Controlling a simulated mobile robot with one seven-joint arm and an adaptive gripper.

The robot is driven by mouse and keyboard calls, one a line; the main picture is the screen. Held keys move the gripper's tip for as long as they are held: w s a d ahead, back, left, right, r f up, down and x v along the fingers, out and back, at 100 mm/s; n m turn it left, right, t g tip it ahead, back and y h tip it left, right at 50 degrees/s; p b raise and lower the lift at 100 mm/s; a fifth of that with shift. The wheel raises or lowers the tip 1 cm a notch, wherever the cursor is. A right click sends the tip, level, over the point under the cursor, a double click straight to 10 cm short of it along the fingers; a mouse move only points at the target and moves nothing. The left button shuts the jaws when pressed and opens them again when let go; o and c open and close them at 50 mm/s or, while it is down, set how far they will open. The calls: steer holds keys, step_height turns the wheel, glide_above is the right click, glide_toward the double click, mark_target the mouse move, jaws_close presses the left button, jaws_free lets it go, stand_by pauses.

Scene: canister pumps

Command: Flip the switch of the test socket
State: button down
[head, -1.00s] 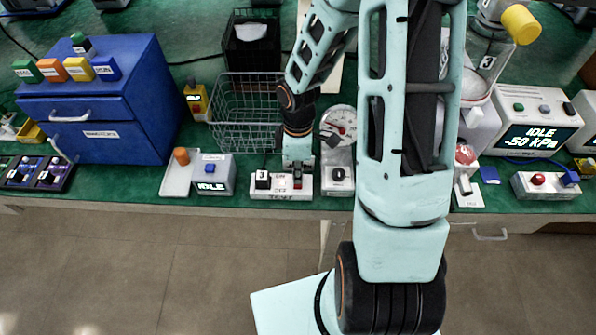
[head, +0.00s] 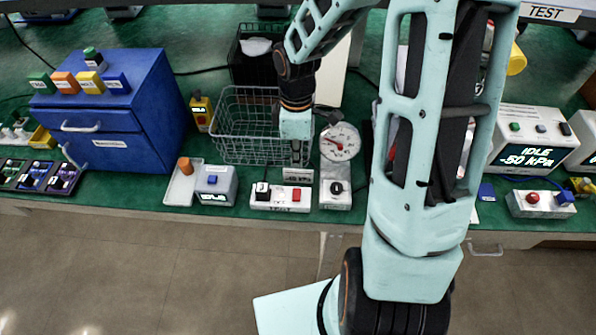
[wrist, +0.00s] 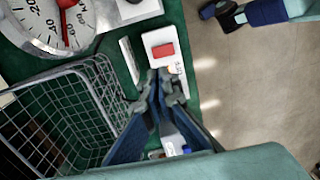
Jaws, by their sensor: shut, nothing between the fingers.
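The red switch also shows uncovered in the wrist view (wrist: 163,49). My gripper (head: 299,160) points down, shut and empty, above and behind the socket near its small label plate. In the wrist view my shut fingers (wrist: 160,80) overlap the view of the socket's left part, and the red switch lies beyond the tips. I cannot tell which way the switch is tipped.
A wire basket (head: 250,125) stands behind and left of the socket. A dial gauge (head: 340,142) and its white box with a black knob (head: 336,189) stand right. A blue-button box (head: 216,184) stands left. The floor in front is clear.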

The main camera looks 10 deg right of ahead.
steer(key=r, duration=0.2)
steer(key=shift+w+d+r, duration=0.1)
steer(key=shift+w+r, duration=0.1)
steer(key=shift+r, duration=0.15)
